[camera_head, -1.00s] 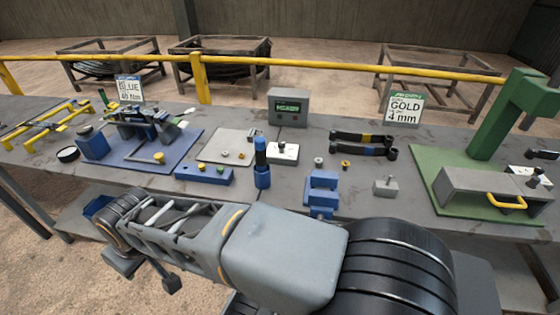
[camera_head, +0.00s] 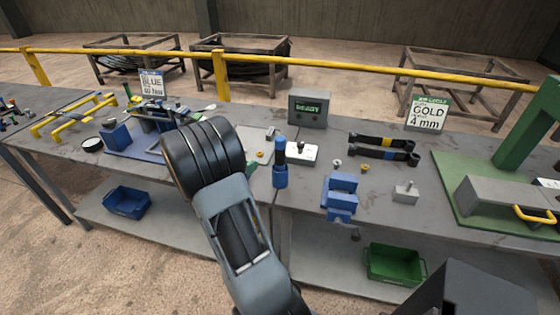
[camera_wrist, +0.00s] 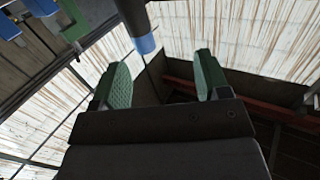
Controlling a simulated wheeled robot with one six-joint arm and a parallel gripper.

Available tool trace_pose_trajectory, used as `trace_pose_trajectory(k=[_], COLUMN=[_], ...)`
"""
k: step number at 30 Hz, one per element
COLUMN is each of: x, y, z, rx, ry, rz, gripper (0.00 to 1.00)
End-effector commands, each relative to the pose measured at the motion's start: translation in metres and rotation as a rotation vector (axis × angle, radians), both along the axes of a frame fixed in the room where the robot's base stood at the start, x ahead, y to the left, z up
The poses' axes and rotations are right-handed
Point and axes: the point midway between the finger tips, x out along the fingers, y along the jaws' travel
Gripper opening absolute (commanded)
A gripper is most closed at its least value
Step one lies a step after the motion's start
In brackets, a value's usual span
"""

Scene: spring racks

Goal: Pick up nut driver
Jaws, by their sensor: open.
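An upright tool with a blue and dark grip, which looks like the nut driver (camera_head: 281,151), stands in a blue holder (camera_head: 280,179) on the bench, in the head view. My gripper (camera_wrist: 160,65) shows in the wrist view with its two green-padded fingers wide apart and nothing between them. In the head view it is hidden behind my arm, left of the upright tool. A dark rod with a blue end (camera_wrist: 145,44) shows beyond the fingers in the wrist view; I cannot tell whether it is the nut driver.
A white block (camera_head: 302,153) and a display box (camera_head: 309,111) stand close behind the tool. A blue vise (camera_head: 341,196) and a small grey block (camera_head: 405,192) are to its right. A green press (camera_head: 526,130) stands far right. Blue (camera_head: 128,203) and green (camera_head: 394,264) bins sit below.

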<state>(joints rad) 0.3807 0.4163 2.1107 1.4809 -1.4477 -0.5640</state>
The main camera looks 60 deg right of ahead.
Motion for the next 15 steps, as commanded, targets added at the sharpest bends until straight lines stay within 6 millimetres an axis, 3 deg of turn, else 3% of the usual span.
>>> trace_pose_trajectory(k=[5,15], x=[-0.022,-0.045], y=[-0.01,-0.063], z=[-0.004,-0.004], rx=[-0.027,-0.032], ry=[0.056,0.063], rz=[-0.119,-0.134], gripper=[0.69,0.69])
